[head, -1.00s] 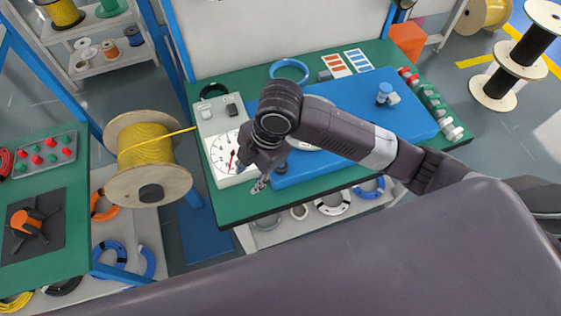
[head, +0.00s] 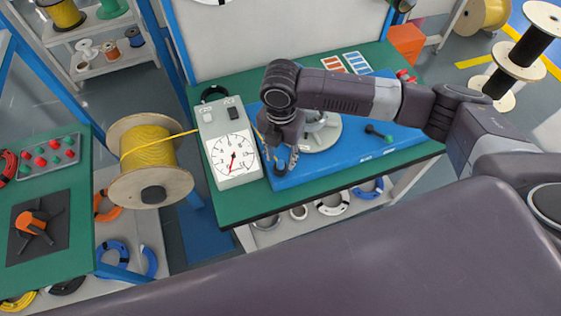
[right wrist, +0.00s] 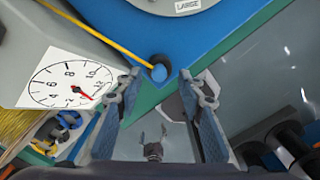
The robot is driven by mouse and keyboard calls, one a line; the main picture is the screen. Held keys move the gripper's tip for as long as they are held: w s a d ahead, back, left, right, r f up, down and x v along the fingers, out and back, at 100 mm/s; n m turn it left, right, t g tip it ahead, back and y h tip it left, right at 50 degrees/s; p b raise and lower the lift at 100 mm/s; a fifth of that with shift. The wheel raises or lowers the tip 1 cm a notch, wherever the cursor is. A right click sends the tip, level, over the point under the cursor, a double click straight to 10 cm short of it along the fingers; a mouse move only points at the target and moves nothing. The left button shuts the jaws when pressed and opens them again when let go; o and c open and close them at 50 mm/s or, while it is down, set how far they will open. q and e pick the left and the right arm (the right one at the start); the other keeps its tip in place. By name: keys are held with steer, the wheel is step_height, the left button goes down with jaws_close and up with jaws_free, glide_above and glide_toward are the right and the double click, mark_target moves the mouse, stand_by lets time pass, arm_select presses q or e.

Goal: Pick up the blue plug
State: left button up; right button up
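In the head view my right gripper (head: 286,166) points down over the left end of the blue board (head: 335,168), and I cannot make out the plug there. My left gripper is out of view.
A gauge box (head: 212,125) with a dial stands close to the left of my right gripper. A round grey plate (head: 322,135) lies on the board behind it, partly hidden by my arm. A yellow cable spool (head: 150,160) stands left of the green table (head: 235,207).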

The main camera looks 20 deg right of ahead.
mark_target(280, 162)
steer(key=shift+f, duration=0.9)
steer(key=shift+c, duration=0.4)
steer(key=c, duration=0.9)
steer(key=shift+o, duration=0.2)
step_height(280, 162, up, 20)
steer(key=b, duration=0.2)
steer(key=shift+b, duration=0.3)
steer(key=shift+o, duration=0.5)
steer(key=shift+a, duration=0.1)
